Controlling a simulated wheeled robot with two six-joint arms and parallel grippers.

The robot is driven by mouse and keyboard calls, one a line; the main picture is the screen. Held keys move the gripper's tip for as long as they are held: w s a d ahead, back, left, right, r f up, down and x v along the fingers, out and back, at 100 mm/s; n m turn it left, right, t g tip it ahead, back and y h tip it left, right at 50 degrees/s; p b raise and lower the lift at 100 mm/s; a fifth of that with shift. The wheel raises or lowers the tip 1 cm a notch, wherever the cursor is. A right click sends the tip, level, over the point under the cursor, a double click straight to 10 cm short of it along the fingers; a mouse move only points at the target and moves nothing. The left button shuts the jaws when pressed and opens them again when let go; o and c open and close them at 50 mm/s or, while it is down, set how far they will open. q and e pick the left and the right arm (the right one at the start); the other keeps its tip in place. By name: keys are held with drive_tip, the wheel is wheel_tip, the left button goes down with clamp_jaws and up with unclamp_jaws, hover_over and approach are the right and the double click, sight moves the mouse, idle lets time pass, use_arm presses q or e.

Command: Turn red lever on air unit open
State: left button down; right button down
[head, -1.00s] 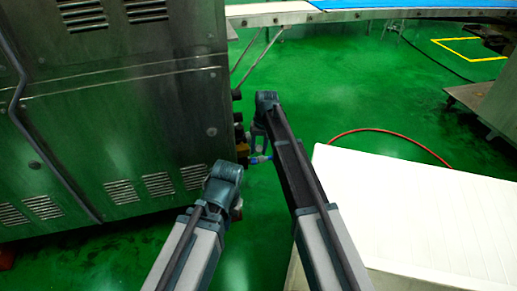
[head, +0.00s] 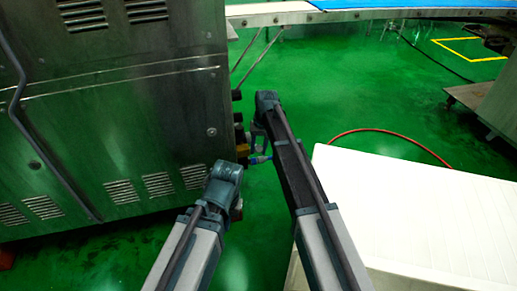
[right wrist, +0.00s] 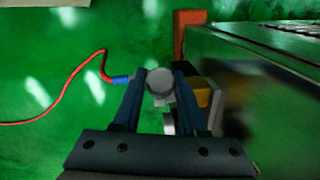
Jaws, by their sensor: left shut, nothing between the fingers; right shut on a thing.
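The air unit (head: 242,150) is a small dark and amber assembly on the side of the steel machine, with a blue hose fitting (head: 259,159). In the right wrist view its amber part (right wrist: 203,97) shows just right of the fingers. My right gripper (right wrist: 160,76) is shut on a grey round-ended part (right wrist: 160,88) at the unit. I cannot make out the red lever's shape; the fingers may hide it. In the head view the right gripper (head: 256,142) is beside the unit. My left gripper (head: 237,211) is shut and empty, lower, near the machine's corner, mostly hidden by its wrist.
The steel machine (head: 120,110) fills the left. A red hose (head: 395,133) runs from behind a white-topped table (head: 420,215) at right; it reaches the blue fitting in the wrist view (right wrist: 75,85). An orange-red upright block (right wrist: 187,38) stands by the machine. Green floor is open beyond.

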drive_tip(key=shift+w+a+r+g, duration=0.1)
drive_tip(key=shift+w+r+g, duration=0.25)
drive_tip(key=shift+w+g, duration=0.3)
drive_tip(key=shift+w+a+r+g+h, duration=0.15)
drive_tip(key=shift+w+g+h, duration=0.25)
drive_tip(key=shift+g, duration=0.55)
drive_tip(key=shift+r+g, duration=0.25)
drive_tip(key=shift+g, duration=0.25)
drive_tip(key=shift+c, duration=2.2)
unclamp_jaws()
drive_tip(key=shift+r, duration=0.1)
